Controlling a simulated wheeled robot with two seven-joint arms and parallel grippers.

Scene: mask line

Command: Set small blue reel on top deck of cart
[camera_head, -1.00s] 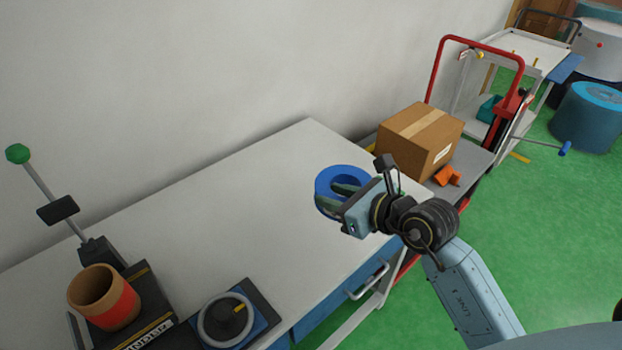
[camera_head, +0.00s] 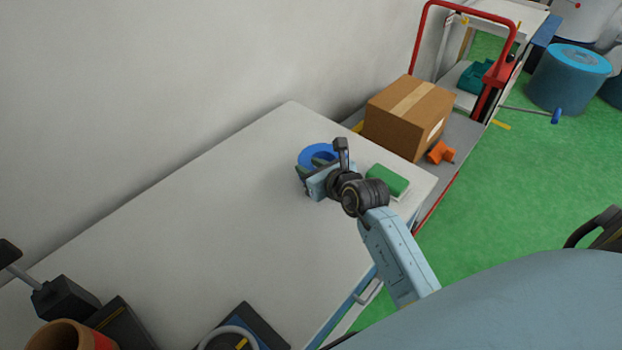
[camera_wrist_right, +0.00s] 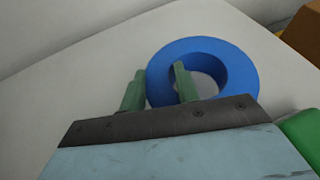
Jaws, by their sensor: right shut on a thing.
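The small blue reel (camera_head: 317,153) is a thick blue ring at the far end of the white table. My right gripper (camera_head: 306,168) is shut on its wall. In the right wrist view, one green finger stands in the hole of the reel (camera_wrist_right: 240,75) and the other is outside it on the left. I cannot tell whether the reel touches the table. A white cart (camera_head: 512,22) stands at the top right; part of its top deck shows, cut by the frame. My left gripper is not in view.
A green block (camera_head: 388,181) lies on the table (camera_head: 220,200) right of my gripper. Beyond the table, a low red-handled trolley (camera_head: 463,130) carries a cardboard box (camera_head: 405,115) and an orange piece (camera_head: 441,152). A blue drum (camera_head: 568,80) stands right of the cart. Green floor is open at right.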

